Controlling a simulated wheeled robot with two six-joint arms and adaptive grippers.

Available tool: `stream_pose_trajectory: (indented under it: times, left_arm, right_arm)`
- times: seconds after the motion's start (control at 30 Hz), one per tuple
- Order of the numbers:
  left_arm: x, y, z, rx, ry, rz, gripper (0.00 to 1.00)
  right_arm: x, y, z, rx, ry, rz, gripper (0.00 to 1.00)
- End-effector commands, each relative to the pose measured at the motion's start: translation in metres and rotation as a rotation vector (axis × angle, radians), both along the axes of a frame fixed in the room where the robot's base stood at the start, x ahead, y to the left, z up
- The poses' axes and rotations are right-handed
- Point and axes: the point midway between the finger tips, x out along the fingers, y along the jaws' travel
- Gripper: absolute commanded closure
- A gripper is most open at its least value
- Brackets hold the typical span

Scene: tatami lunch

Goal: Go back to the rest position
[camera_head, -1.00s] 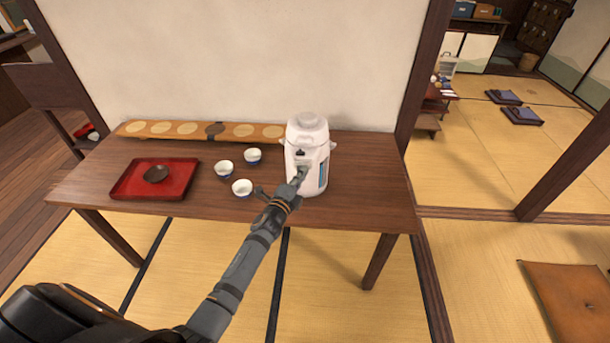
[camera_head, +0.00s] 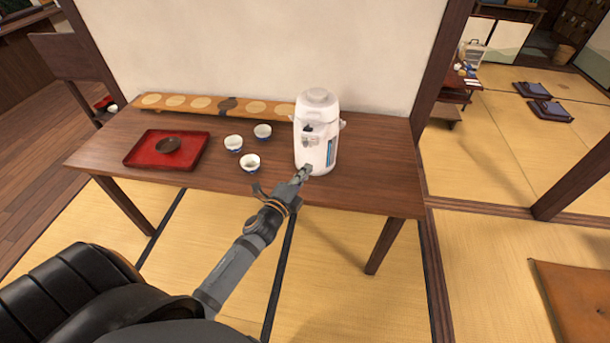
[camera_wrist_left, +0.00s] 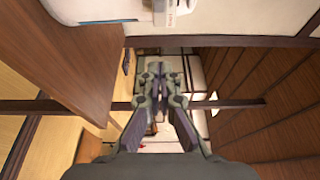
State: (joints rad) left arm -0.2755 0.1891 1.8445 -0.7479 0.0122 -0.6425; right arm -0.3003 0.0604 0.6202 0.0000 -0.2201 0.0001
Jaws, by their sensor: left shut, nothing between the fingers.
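My left gripper (camera_head: 304,171) is shut and empty in the head view, at the front edge of the table, just in front of the lower part of the white hot-water pot (camera_head: 317,145). In the left wrist view the left gripper (camera_wrist_left: 158,70) shows its fingers together, with nothing between them. The pot stands upright on the dark wooden table (camera_head: 222,182), and part of it also shows at the top of the left wrist view (camera_wrist_left: 172,12). My right gripper is not in view.
Several white-and-blue cups, among them a front cup (camera_head: 250,163), stand left of the pot. A long wooden board (camera_head: 207,102) lies along the back. The tatami floor before the table looks clear.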

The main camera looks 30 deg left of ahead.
Motion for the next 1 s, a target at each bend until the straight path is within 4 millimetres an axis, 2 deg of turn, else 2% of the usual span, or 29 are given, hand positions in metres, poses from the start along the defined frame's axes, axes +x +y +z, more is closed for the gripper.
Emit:
stream_pose_trajectory:
  times: [0.23,0.5,0.57,0.67,0.77,0.8,0.87,0.9,0.97,1.0]
  left_arm:
    - [-0.002,0.0,0.0,0.0,0.001,0.0,1.0]
    - [-0.002,0.0,0.0,-0.001,0.001,0.001,1.0]
    - [-0.002,0.001,-0.005,-0.01,0.013,0.004,1.0]
    - [-0.006,0.009,-0.043,-0.08,0.088,0.03,1.0]
    - [-0.021,0.021,-0.115,-0.222,0.235,0.093,1.0]
    - [-0.032,0.027,-0.149,-0.291,0.304,0.13,1.0]
    - [-0.053,0.034,-0.199,-0.393,0.405,0.192,1.0]
    - [-0.07,0.039,-0.231,-0.459,0.47,0.238,1.0]
    - [-0.098,0.043,-0.276,-0.558,0.564,0.313,1.0]
    - [-0.12,0.046,-0.305,-0.62,0.626,0.368,1.0]
  right_arm:
    - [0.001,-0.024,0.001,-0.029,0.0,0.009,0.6]
    - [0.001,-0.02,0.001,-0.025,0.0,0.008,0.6]
    - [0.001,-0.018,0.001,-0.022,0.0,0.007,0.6]
    - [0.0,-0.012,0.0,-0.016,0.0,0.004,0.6]
    - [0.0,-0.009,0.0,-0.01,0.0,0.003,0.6]
    - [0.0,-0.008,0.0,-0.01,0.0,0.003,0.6]
    - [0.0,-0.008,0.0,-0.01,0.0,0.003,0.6]
    - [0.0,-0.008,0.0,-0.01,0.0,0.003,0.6]
    - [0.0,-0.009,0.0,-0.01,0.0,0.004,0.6]
    - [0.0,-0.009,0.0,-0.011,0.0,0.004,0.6]
